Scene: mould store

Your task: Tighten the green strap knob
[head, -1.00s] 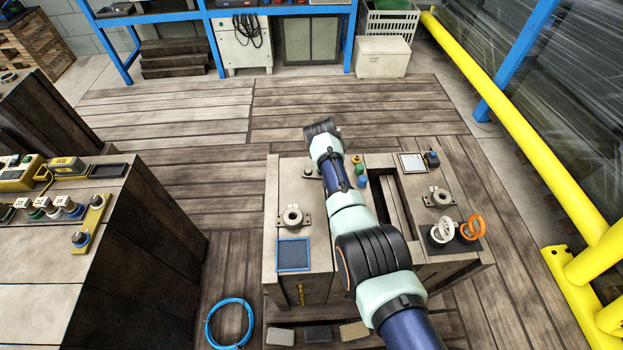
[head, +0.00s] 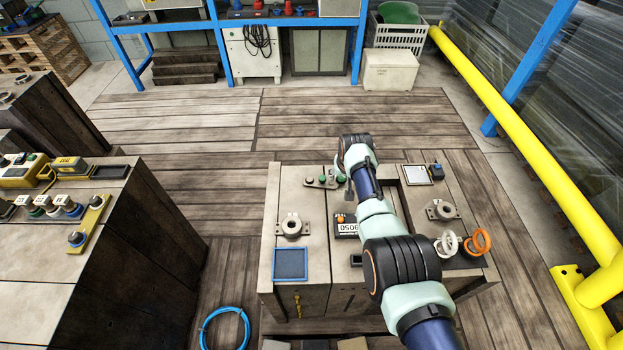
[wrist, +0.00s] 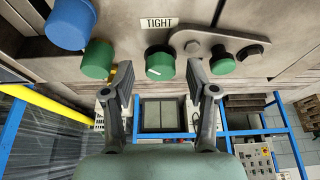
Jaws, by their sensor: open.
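In the wrist view a green knob (wrist: 160,66) with a white line on its face sits near the rounded end of a grey metal strap (wrist: 196,42). A "TIGHT" label (wrist: 158,22) is above it. My gripper (wrist: 158,78) is open, one finger on each side of this knob in the picture, with a gap on both sides. I cannot tell whether the fingertips reach its depth. A second green knob (wrist: 222,62) is on the strap to the right. In the head view the strap (head: 322,182) lies left of my arm, which mostly hides the gripper.
Another green knob (wrist: 97,60) and a large blue knob (wrist: 72,22) stand left of the fingers. A black knob (wrist: 250,51) is at right. On the bench are a numbered display (head: 347,228), a blue-edged tray (head: 290,264) and an orange ring (head: 481,240).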

